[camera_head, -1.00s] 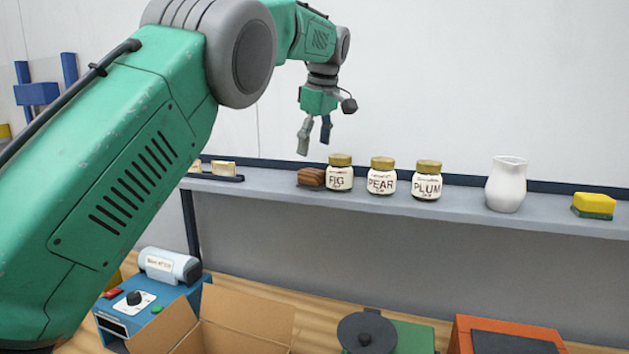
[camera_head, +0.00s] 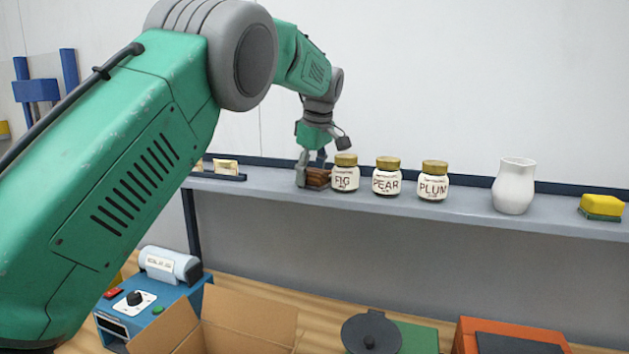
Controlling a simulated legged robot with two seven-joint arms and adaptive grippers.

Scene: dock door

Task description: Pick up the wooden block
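The wooden block (camera_head: 318,178) is small and brown and sits on the grey shelf (camera_head: 450,205), just left of the fig jar (camera_head: 345,174). My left gripper (camera_head: 313,176) has come down over the block, with one finger at its left front side and the other dark finger behind it, partly hidden. The fingers are around the block, but I cannot tell whether they press on it. The block appears to rest on the shelf. My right gripper is not in view.
The fig jar stands very close to the gripper's right. A pear jar (camera_head: 386,177), a plum jar (camera_head: 433,182), a white pitcher (camera_head: 514,187) and a yellow-green sponge (camera_head: 601,207) follow along the shelf. An open cardboard box (camera_head: 250,318) stands below.

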